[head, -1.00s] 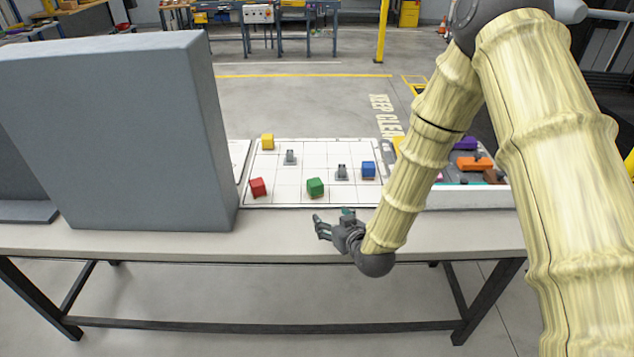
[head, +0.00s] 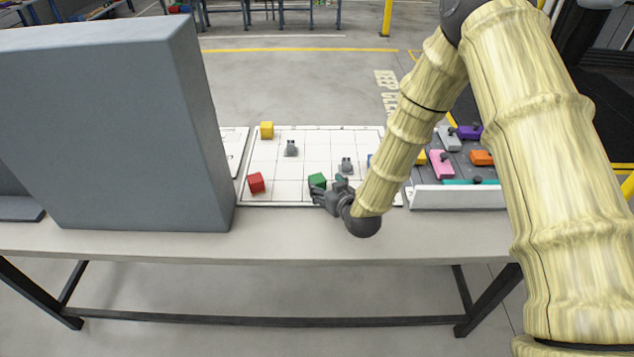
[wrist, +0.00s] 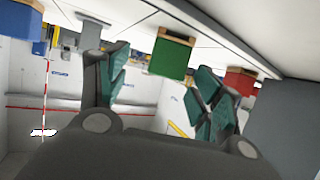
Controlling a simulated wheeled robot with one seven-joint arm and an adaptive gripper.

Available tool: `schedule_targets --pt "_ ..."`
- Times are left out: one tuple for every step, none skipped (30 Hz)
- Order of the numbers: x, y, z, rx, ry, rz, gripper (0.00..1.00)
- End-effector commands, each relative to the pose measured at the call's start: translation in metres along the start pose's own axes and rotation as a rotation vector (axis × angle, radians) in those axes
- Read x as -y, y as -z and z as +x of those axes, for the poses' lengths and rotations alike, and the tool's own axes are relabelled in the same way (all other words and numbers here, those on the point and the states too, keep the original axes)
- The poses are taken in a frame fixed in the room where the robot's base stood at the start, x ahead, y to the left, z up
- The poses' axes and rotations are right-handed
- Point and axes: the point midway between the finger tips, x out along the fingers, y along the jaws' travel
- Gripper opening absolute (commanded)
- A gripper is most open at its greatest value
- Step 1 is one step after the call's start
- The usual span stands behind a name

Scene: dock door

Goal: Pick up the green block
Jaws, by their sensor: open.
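The green block (head: 317,180) sits on the white gridded board (head: 300,195), near its front edge. My gripper (head: 324,192) is just in front of it in the head view and hides its lower part. In the wrist view the green block (wrist: 170,56) shows beyond and between my two spread fingers (wrist: 160,92), apart from both. My gripper is open and empty.
On the board are a red block (head: 256,183), a yellow block (head: 267,130) and two small grey pieces (head: 291,149). A blue block is mostly behind my arm. A large grey panel (head: 100,125) stands left. A tray (head: 455,197) of coloured pieces lies right.

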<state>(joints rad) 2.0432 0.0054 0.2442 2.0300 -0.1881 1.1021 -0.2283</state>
Motion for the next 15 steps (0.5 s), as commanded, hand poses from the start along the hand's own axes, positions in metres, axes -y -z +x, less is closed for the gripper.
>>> schedule_targets --pt "0.001 0.0 0.002 0.0 0.001 0.0 0.66" --pt "0.001 0.001 0.003 0.0 0.001 0.0 0.66" --pt "0.002 0.002 0.005 0.0 0.001 0.0 0.66" --pt "0.002 0.003 0.007 0.0 0.001 0.0 0.66" --pt "0.003 0.004 0.009 0.001 0.002 0.0 0.66" --pt "0.004 0.005 0.013 0.0 0.002 -0.001 0.66" --pt "0.005 0.007 0.017 -0.001 0.002 -0.001 0.66" --pt "0.006 0.009 0.021 -0.001 0.002 -0.001 0.66" --pt "0.007 0.01 0.026 0.0 0.002 -0.001 0.66" --pt "0.009 0.01 0.03 0.001 0.002 -0.001 0.66" --pt "0.01 0.011 0.034 0.001 0.003 -0.001 0.66" --pt "0.009 0.01 0.04 0.0 0.003 -0.001 0.66" --pt "0.009 0.009 0.043 0.001 0.003 -0.001 0.66" --pt "0.009 0.009 0.046 0.0 0.003 -0.001 0.66" --pt "0.009 0.009 0.049 0.0 0.003 -0.001 0.66"
